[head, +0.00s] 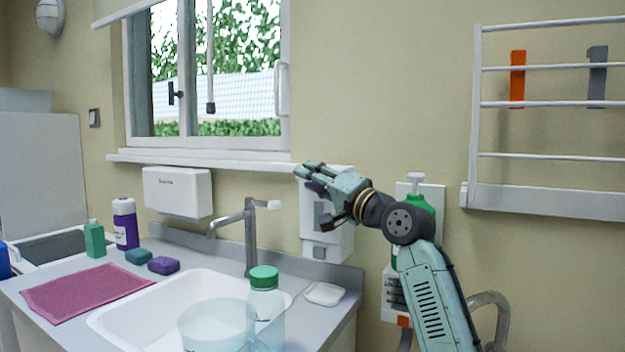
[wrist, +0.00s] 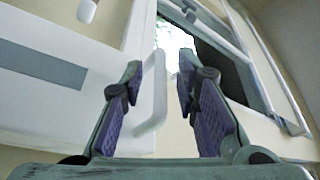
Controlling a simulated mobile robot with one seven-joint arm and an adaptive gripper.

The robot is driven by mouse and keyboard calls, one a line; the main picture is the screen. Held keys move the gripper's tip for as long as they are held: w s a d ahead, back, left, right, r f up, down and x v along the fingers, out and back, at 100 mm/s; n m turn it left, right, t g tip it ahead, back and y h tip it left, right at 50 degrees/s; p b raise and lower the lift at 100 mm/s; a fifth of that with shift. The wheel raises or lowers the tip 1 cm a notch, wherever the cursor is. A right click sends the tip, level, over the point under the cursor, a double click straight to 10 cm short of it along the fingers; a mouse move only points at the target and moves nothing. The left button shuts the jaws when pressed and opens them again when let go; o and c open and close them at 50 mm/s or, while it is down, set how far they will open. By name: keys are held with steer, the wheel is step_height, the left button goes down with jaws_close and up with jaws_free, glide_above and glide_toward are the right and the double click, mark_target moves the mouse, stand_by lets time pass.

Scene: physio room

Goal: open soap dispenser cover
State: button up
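The white soap dispenser (head: 338,240) hangs on the wall behind the sink, with a grey window on its front. My gripper (head: 306,174) is in front of its upper left part and hides some of it. In the wrist view the dispenser's white front (wrist: 45,105) with a grey strip fills the left side. My gripper (wrist: 159,68) is open there, its purple-padded fingers apart. A white bar-like handle (wrist: 155,100) appears between the fingers, close to the left one. I cannot tell whether they touch. The cover looks closed.
Below are the sink (head: 140,316), a grey tap (head: 250,235), a green-capped bottle (head: 265,300) and a clear jug (head: 215,328). A white towel box (head: 178,192) hangs to the left. A green pump bottle (head: 420,208) is behind my arm. The window sill (head: 200,160) is above.

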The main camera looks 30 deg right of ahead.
jaws_close()
stand_by(0.7)
